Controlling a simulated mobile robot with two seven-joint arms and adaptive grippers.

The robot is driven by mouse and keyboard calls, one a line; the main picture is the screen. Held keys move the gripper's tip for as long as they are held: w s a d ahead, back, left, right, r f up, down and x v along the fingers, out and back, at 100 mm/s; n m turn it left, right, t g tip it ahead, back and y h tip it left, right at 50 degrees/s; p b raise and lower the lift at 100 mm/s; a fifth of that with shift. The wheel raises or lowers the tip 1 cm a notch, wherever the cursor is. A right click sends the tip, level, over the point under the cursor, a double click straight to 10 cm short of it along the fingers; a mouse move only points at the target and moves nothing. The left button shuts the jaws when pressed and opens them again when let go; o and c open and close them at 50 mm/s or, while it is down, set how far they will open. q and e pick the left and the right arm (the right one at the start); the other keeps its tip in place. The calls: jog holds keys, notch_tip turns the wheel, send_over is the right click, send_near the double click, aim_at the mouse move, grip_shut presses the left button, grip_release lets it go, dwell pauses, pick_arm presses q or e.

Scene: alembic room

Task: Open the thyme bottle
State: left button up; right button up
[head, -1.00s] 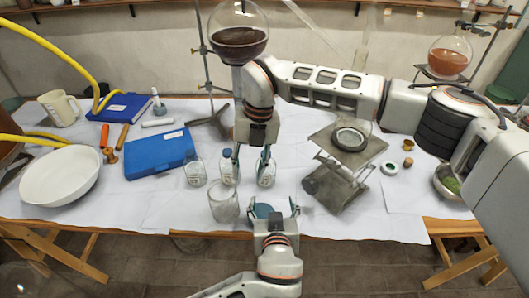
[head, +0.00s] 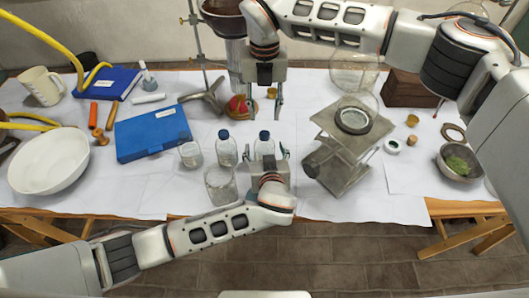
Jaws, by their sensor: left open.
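Two small clear bottles with blue caps stand on the white-covered table. One is the left capped bottle (head: 226,151); the other is the right capped bottle (head: 264,145). Their labels are too small to read, so I cannot tell which is thyme. My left gripper (head: 268,155) is open at the right capped bottle, one finger to each side of it in the picture. It hides the bottle's lower part, and I cannot tell whether it touches. My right gripper (head: 264,108) is open and empty, pointing down above and behind that bottle.
A glass beaker (head: 220,187) and a small glass jar (head: 190,155) stand close on the left. A blue case (head: 152,132) lies farther left. A metal jack stand (head: 352,140) is at right. A red item (head: 238,105) lies behind the bottles.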

aim_at(265, 134)
pick_arm(q)
jog(key=shift+w+f, duration=0.1)
jog(key=shift+w, duration=0.2)
grip_shut()
pick_arm(e)
jog(key=m, duration=1)
jog(key=shift+m, duration=0.4)
jog(key=m, duration=1.1)
jog(key=shift+f+m, duration=0.4)
notch_tip(265, 134, down, 7)
jog(key=shift+f, duration=0.15)
